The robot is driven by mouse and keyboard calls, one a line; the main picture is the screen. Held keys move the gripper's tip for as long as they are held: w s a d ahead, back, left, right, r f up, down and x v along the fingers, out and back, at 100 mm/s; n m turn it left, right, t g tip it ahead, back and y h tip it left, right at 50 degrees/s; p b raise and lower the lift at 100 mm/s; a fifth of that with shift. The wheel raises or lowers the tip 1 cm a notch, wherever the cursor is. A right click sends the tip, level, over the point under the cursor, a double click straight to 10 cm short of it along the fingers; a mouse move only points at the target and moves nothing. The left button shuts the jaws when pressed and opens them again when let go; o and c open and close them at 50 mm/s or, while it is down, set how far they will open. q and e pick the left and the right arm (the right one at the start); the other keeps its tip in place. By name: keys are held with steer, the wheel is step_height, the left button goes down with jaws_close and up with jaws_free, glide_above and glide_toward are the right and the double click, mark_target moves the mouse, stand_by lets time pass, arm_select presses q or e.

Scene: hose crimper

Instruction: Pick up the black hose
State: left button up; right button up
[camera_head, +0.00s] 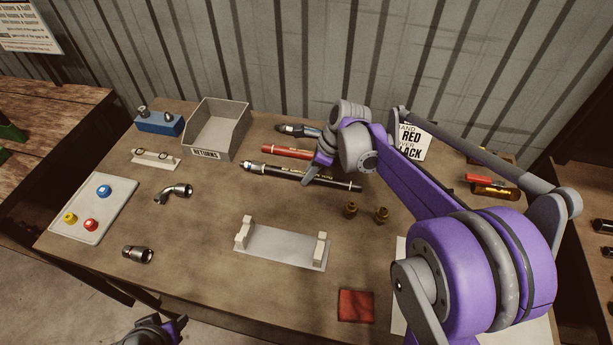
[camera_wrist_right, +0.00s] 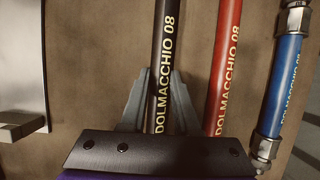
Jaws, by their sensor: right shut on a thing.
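The black hose (camera_head: 275,171) lies lengthwise across the middle of the table, with a metal fitting at its left end. My right gripper (camera_head: 317,168) is shut on the black hose, right of its middle. In the right wrist view the fingers (camera_wrist_right: 160,105) sit on both sides of the black hose (camera_wrist_right: 168,50), over its lettering. The gripper hides part of the hose in the head view. A dark and purple part of my left arm (camera_head: 155,331) shows at the bottom edge; its jaw state cannot be made out.
A red hose (camera_head: 285,151) lies just behind, and a blue hose (camera_wrist_right: 286,85) lies beyond it. The grey returns bin (camera_head: 217,130) stands behind left. A small sign (camera_head: 412,143) stands behind right.

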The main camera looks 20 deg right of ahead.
jaws_close()
steer(key=shift+r, duration=0.1)
